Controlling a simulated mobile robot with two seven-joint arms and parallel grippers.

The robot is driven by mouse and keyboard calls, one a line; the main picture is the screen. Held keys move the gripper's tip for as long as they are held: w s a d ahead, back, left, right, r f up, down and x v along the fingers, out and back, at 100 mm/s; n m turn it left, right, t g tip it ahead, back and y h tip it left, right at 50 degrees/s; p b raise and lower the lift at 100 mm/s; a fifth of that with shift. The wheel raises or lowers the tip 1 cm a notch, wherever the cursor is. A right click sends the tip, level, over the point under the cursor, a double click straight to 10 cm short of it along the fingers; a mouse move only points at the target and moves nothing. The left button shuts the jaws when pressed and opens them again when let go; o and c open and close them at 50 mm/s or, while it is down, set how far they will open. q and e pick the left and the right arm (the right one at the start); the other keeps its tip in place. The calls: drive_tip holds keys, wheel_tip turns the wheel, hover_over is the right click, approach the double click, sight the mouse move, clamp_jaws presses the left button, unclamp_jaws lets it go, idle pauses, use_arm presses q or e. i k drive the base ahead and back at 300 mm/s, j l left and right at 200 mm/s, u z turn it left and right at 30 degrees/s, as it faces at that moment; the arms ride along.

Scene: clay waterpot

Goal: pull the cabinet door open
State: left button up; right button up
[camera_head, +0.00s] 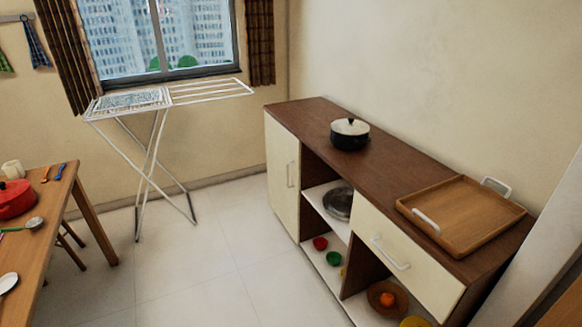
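The wooden cabinet (325,122) stands against the wall at the right. Its cream door (280,178) is at the far left end of the front and looks shut, with a white vertical handle (290,174) near its right edge. Neither of my grippers is in view.
A black pot (349,140) and a wooden tray (462,222) stand on the cabinet top. Open shelves hold bowls and a pan (338,204). A drying rack (150,150) stands by the window. A table (56,215) is at left. The tiled floor (215,265) between is clear.

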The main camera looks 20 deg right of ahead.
sight(283, 149)
drive_tip(key=i+l+z, duration=0.15)
drive_tip(key=i+z, duration=0.8)
drive_tip(key=i+j, duration=0.15)
drive_tip(key=i, duration=0.35)
drive_tip(key=i+j+z, duration=0.1)
drive_tip(key=i, duration=0.4)
drive_tip(key=i+j, duration=0.25)
drive_tip(key=i, duration=0.25)
drive_tip(key=i+j+z, duration=0.1)
drive_tip(key=i, duration=0.4)
drive_tip(key=j, duration=0.1)
